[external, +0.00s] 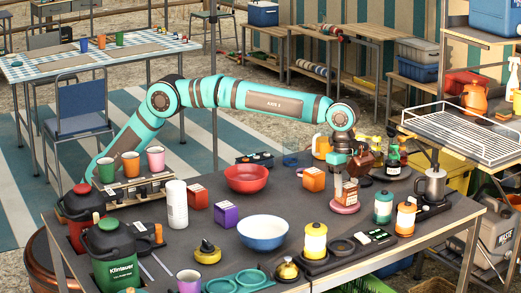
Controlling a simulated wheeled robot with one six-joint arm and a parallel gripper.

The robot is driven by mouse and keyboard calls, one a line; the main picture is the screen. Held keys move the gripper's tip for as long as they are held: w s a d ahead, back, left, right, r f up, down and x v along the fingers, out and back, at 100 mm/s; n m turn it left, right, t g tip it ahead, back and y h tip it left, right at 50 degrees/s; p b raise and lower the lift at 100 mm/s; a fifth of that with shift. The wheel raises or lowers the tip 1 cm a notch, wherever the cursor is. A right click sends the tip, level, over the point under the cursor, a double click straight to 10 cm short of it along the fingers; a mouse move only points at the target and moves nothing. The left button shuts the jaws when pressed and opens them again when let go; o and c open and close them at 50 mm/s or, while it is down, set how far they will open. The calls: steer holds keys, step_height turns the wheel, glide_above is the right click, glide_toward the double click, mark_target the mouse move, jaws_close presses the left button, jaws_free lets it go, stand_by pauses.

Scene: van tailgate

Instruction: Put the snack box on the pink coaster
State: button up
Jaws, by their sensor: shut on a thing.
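My gripper (340,180) points down at the right-centre of the dark table. It is shut on a small brown-and-white box (350,195), which looks like the snack box. The box is upright, directly over the pink coaster (344,209), a round disc on the table. The box's lower edge overlaps the coaster in this view. I cannot tell whether it touches the coaster or hangs just above it. The fingers and part of the box's upper side are small and hard to make out.
A blue bowl (262,233) and a red bowl (246,178) are further left. Bottles (392,160) crowd behind.

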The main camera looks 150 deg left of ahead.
steer(key=o, duration=1)
steer(key=shift+f, duration=0.1)
steer(key=r, duration=0.4)
steer(key=s+r, duration=0.1)
steer(key=r, duration=0.7)
steer(key=shift+s, duration=0.4)
